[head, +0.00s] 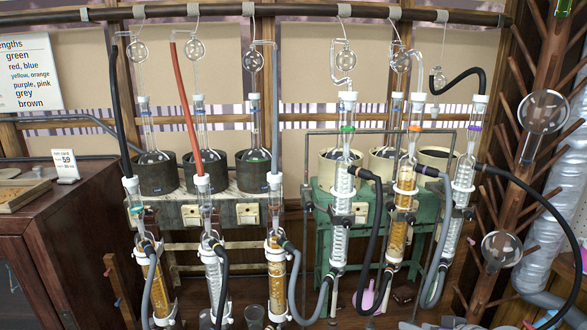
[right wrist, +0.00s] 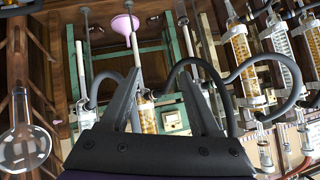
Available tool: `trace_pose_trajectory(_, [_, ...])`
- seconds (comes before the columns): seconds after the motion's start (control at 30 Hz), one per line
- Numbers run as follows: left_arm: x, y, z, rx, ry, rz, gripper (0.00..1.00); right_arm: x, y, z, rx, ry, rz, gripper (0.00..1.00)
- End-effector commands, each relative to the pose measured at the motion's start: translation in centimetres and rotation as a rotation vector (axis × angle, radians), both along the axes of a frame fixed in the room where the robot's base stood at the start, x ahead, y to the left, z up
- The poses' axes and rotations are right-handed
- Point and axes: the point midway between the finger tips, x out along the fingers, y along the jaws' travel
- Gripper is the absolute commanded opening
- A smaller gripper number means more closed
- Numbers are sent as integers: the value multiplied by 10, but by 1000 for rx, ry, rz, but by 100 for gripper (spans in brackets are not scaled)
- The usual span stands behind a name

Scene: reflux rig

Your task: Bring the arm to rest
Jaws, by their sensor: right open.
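My right gripper (right wrist: 160,65) shows in the right wrist view. Its two dark fingers are spread apart, and I see nothing held between them. Behind the fingers are an amber-filled condenser (right wrist: 148,115), a green frame (right wrist: 185,50) and a dark hose. I cannot tell how far the fingers are from these. In the head view I cannot clearly make out either gripper. My left gripper is in neither view.
Several condensers, such as an orange-capped one (head: 404,190), stand in a row with hoses looping below. A peg rack with round flasks (head: 543,112) stands at the right. A wooden cabinet (head: 70,235) stands at the left. A pink object (head: 368,296) lies low at the centre right.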

Motion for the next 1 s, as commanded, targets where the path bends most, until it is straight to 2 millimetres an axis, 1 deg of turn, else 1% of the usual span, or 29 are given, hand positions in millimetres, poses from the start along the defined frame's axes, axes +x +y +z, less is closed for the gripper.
trace_pose_trajectory(0.03, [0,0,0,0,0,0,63,-21,26,-11,-10,52,21,63])
trace_pose_trajectory(0.07, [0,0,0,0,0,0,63,-34,39,-18,-18,86,28,63])
trace_pose_trajectory(0.1, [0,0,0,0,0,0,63,-53,55,-29,-33,135,35,63])
trace_pose_trajectory(0.17, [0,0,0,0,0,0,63,-85,76,-46,-63,203,38,63])
trace_pose_trajectory(0.2, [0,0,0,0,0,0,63,-106,86,-58,-89,244,35,63])
trace_pose_trajectory(0.3, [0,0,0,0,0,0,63,-152,101,-84,-155,323,18,63])
trace_pose_trajectory(0.4, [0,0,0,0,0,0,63,-185,105,-103,-212,365,-8,63])
trace_pose_trajectory(0.5, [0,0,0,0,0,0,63,-204,104,-114,-253,383,-31,63])
trace_pose_trajectory(0.6, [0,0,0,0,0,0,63,-212,103,-120,-272,390,-45,63])
trace_pose_trajectory(0.8, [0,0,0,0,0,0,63,-214,102,-120,-278,392,-51,63])
trace_pose_trajectory(0.9, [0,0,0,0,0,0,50,-213,102,-120,-277,391,-51,50])
trace_pose_trajectory(1.0, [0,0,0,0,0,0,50,-213,101,-120,-277,391,-51,50])
